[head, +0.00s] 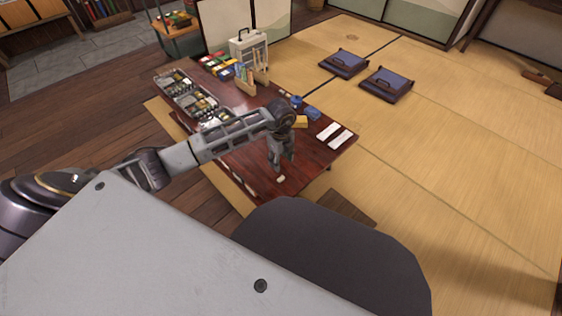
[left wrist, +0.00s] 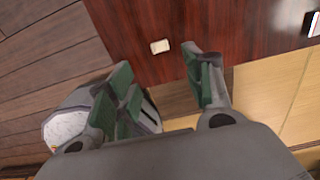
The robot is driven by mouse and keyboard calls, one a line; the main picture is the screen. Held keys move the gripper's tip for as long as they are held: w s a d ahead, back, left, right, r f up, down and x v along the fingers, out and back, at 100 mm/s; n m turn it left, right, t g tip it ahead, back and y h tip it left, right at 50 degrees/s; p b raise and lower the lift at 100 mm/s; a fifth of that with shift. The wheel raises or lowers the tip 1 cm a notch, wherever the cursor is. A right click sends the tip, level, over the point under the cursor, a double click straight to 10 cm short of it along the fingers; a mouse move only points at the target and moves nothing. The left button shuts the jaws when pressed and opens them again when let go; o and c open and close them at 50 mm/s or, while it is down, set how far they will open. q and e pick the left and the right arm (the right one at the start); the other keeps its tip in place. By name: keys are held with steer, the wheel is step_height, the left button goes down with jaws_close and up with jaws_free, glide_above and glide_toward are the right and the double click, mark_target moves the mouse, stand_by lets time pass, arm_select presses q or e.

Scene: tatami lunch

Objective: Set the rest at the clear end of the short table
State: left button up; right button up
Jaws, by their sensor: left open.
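The rest, a small cream-coloured block (head: 281,179), lies on the dark red wooden table (head: 318,172) near its near end. In the left wrist view the rest (left wrist: 160,47) lies flat on bare tabletop (left wrist: 235,25), close to the table edge. My left gripper (head: 282,167) points down over this end of the table, just behind the rest in the head view. In the left wrist view its fingers (left wrist: 157,62) are spread, with nothing between them, and the rest is apart from them beyond the tips. My right gripper is not in view.
Two white folded cloths (head: 327,132), a yellow block (head: 300,122) and blue items (head: 312,113) stand on the table's right side. Compartment trays (head: 175,83) and a white case (head: 248,50) fill the far end. Blue cushions (head: 386,84) lie on the tatami.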

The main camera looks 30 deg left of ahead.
arm_select(q)
steer(key=shift+r, duration=0.1)
stand_by(0.5)
steer(key=s+d+r+m+h, duration=0.1)
steer(key=s+d+r+h, duration=0.3)
steer(key=d, duration=0.7)
steer(key=s+d+f+m+h, duration=0.1)
steer(key=d+m+h, duration=0.1)
steer(key=d+h, duration=0.65)
steer(key=w+d+r+n+t+h, duration=0.1)
steer(key=d+r+n+t+h, duration=0.15)
steer(key=r+t, duration=0.3)
steer(key=w+d+r+n+t+h, duration=0.1)
steer(key=d+r+n+t, duration=0.3)
steer(key=r, duration=0.3)
steer(key=a+f+n+t+y, duration=0.6)
steer(key=a+f+n+y, duration=0.3)
steer(key=a+n+y, duration=0.4)
steer(key=s+f+n+g, duration=0.2)
steer(key=s+f+g, duration=0.2)
steer(key=s, duration=0.5)
steer(key=s+f+n+g+h, duration=0.1)
steer(key=s+f+g, duration=0.4)
steer(key=s+f, duration=0.4)
steer(key=shift+n, duration=0.35)
